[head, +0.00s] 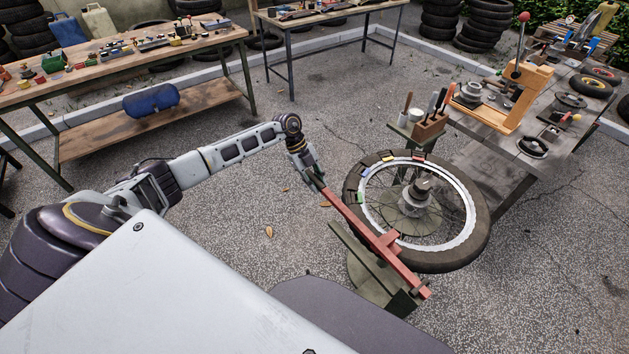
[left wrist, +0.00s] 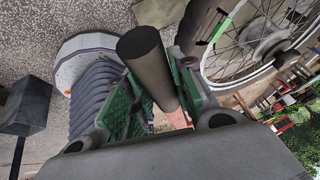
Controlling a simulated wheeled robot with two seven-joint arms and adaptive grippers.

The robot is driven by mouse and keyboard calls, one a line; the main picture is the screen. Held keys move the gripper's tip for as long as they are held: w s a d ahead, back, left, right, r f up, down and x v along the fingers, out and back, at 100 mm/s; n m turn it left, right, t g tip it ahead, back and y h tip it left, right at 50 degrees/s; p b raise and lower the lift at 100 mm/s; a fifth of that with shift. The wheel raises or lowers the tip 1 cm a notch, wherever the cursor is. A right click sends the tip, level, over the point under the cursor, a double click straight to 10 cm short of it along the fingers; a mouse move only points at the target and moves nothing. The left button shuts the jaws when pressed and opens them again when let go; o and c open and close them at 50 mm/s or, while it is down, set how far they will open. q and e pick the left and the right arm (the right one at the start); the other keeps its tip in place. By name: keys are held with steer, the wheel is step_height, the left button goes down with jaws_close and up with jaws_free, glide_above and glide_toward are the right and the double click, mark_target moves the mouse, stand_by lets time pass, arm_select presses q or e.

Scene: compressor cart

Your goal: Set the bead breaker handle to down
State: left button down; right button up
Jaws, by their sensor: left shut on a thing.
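The bead breaker handle (head: 352,216) is a long red bar beside the spoked wheel. It runs from my left gripper down to the lower right in the head view, where it meets a dark green stand (head: 372,282). My left gripper (head: 313,179) is at the bar's far-left end. In the left wrist view its green-padded fingers (left wrist: 150,102) are closed around the handle's dark round grip (left wrist: 143,58). The spoked wheel with its black tyre (head: 462,258) lies flat on a hub mount. My right gripper is not in view.
A tool block with several handled tools (head: 430,128) stands behind the wheel. A grey workbench (head: 520,150) with a wooden-based press (head: 508,98) is at the right. A wooden workbench (head: 150,125) stands at the left. Open gravel lies between them.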

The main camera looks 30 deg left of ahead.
arm_select(q)
steer(key=c, duration=1.2)
jaws_free()
steer(key=shift+r, duration=0.1)
steer(key=shift+v, duration=6)
steer(key=shift+m, duration=0.3)
